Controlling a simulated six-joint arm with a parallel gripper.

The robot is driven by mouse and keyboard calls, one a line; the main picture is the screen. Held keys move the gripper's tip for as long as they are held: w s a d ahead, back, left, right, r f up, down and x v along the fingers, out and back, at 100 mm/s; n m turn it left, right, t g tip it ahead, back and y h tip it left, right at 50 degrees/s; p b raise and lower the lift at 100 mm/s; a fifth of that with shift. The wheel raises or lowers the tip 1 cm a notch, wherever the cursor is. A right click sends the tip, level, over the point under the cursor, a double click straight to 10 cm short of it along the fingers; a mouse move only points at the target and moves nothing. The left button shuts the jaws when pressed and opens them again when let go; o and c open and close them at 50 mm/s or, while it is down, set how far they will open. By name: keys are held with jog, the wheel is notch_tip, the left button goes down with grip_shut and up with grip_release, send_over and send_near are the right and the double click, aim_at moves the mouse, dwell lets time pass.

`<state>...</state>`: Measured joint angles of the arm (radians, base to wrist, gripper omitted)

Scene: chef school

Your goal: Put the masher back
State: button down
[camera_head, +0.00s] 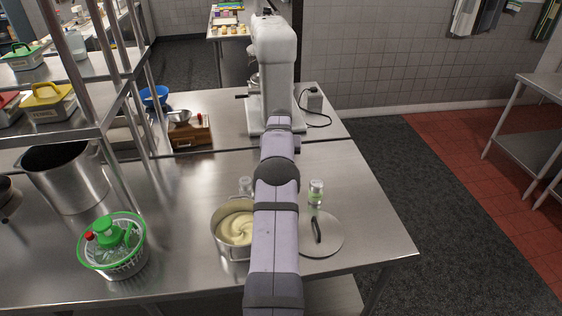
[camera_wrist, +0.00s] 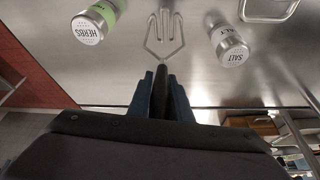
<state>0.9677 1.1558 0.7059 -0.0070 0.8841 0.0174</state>
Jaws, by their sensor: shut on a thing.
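In the wrist view my gripper (camera_wrist: 161,82) is shut on the dark handle of the masher (camera_wrist: 164,40). The masher's bent-wire metal head points away from the fingers, over the steel counter; I cannot tell whether it touches the counter. In the head view my arm hides both the gripper and the masher. A pot of pale mash (camera_head: 237,228) stands just left of my arm.
The herbs jar (camera_head: 316,192) and the flat lid (camera_head: 330,243) are right of my arm. The salt jar (camera_wrist: 230,48) is right of the masher in the wrist view. A green salad spinner (camera_head: 112,262) stands at left. The counter's right end is clear.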

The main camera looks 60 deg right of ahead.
jog(key=shift+f, duration=0.1)
jog(key=c, duration=1.6)
grip_release()
jog(key=b+v, duration=0.5)
jog(key=v, duration=0.7)
jog(key=shift+w, duration=0.1)
